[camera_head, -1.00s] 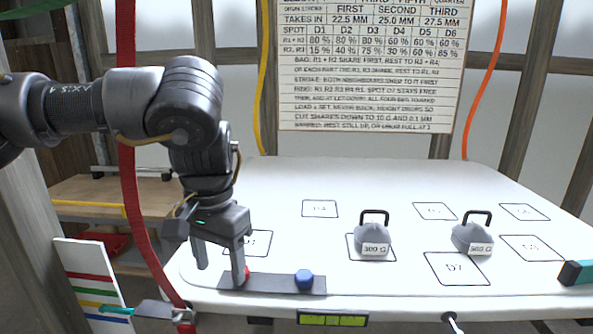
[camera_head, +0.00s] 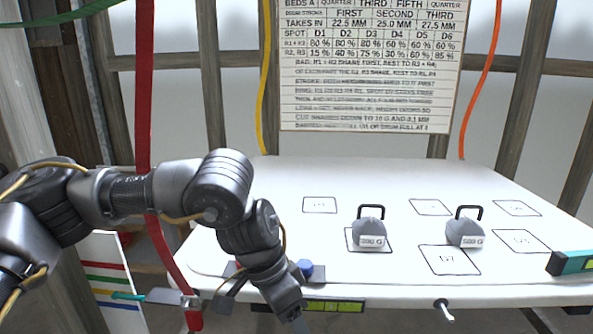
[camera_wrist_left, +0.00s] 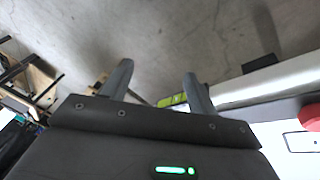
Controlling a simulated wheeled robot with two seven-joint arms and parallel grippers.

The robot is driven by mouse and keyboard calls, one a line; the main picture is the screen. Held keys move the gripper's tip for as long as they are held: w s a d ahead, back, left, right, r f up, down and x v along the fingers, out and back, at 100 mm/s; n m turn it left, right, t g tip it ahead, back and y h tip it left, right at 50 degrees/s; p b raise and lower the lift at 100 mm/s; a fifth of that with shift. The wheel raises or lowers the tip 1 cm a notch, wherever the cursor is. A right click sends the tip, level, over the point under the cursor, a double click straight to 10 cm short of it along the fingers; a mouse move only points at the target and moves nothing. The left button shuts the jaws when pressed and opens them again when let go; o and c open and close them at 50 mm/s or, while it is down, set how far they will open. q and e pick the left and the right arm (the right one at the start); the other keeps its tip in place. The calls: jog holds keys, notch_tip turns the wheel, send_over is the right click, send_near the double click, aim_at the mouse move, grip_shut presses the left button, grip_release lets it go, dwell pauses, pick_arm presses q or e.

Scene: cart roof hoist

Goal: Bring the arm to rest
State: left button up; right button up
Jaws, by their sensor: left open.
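My left arm comes in from the left and bends down at the table's front edge. My left gripper (camera_head: 297,315) hangs low there, partly cut off by the picture's bottom and seen from its side. In the left wrist view its two fingers (camera_wrist_left: 157,85) are apart with nothing between them, over grey floor. A blue knob (camera_head: 305,267) on the table shows just beside the gripper's wrist. A red knob (camera_wrist_left: 311,117) shows at the right of the wrist view; my arm hides it in the head view.
A green level (camera_head: 336,306) sits on the front edge. A red strap (camera_head: 144,90) hangs at left. A teal block (camera_head: 572,263) lies right.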

pick_arm(q)
jog(key=s+d+f+m+t+h, duration=0.1)
jog(key=s+d+m+h, duration=0.15)
jog(key=d+h, duration=0.4)
jog(key=s+d+m+t+h, duration=0.1)
jog(key=s+d+h, duration=0.2)
jog(key=d+h, duration=0.35)
jog(key=w+a+f+n+t+y, duration=0.3)
jog(key=a+f+n+t+y, duration=0.2)
jog(key=a+f, duration=0.25)
jog(key=w+a+f+n+t+y, duration=0.35)
jog(key=a+f+n+t, duration=0.2)
jog(key=a, duration=0.35)
jog(key=s+a+f+n+g+y, duration=0.2)
jog(key=s+a+f+g+y, duration=0.2)
jog(key=s+a+f, duration=0.55)
jog(key=s+a+f+n+g+y, duration=0.1)
jog(key=s+a+f+g+y, duration=0.3)
jog(key=s+a+f, duration=0.55)
jog(key=s+a+f+g, duration=0.1)
jog(key=s+f, duration=0.1)
jog(key=f, duration=1.1)
jog(key=s+a+f+g, duration=0.1)
jog(key=s+f, duration=0.2)
jog(key=f, duration=0.9)
jog(key=s+a+f, duration=0.3)
jog(key=s+f, duration=1.1)
jog(key=s, duration=0.1)
jog(key=shift+a+m+g, duration=0.3)
jog(key=shift+g, duration=0.05)
